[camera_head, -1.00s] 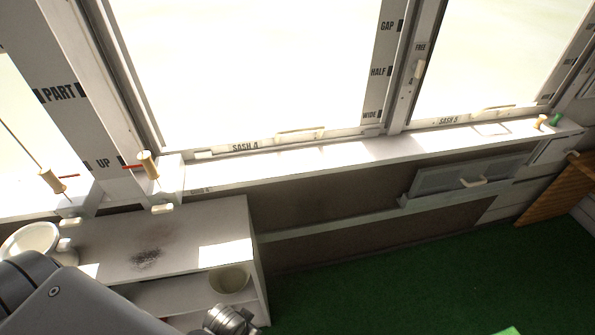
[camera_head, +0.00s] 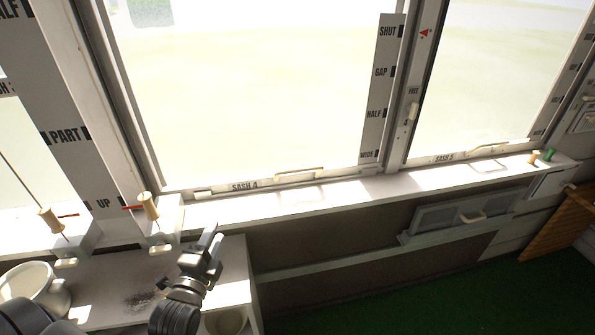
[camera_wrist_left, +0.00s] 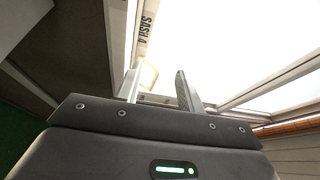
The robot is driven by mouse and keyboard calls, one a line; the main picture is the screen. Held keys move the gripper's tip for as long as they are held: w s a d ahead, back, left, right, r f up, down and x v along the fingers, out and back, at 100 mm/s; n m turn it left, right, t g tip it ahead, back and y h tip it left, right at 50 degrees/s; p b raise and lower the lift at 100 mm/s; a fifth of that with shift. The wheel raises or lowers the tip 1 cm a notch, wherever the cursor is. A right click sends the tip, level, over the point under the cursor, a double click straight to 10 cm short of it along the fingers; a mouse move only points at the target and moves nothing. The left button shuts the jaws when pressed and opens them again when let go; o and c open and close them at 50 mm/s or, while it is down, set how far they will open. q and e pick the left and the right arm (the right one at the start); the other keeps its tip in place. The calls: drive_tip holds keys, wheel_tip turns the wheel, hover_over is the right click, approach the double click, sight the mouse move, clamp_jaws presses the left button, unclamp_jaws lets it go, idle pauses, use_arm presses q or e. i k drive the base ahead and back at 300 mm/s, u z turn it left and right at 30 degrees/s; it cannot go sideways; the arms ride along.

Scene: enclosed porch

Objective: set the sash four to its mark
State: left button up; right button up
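Sash four (camera_head: 245,187) is the large middle window pane, its label and a cream pull handle (camera_head: 295,174) on its bottom rail just above the sill. The scale strip (camera_head: 383,90) at its right reads SHUT, GAP, HALF and WIDE downward. A red triangle (camera_head: 426,33) is on the post to the right of SHUT. My left gripper (camera_head: 212,236) is in front of the sill, left of and below the handle, apart from it. In the left wrist view its fingers (camera_wrist_left: 158,88) are open, with the handle (camera_wrist_left: 149,75) beyond them. My right gripper is out of view.
A latch (camera_head: 411,111) marked FREE sits on the post. Wooden spools (camera_head: 148,206) stand at the sill's left. A shelf unit (camera_head: 240,275) with a white pot (camera_head: 35,288) is below. A vent panel (camera_head: 455,213) is under the sill at right. The green floor is clear.

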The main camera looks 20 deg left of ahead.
sight(393, 31)
drive_tip(key=k, duration=0.65)
drive_tip(key=z, duration=0.6)
drive_tip(key=i, duration=1.2)
drive_tip(key=u, duration=0.5)
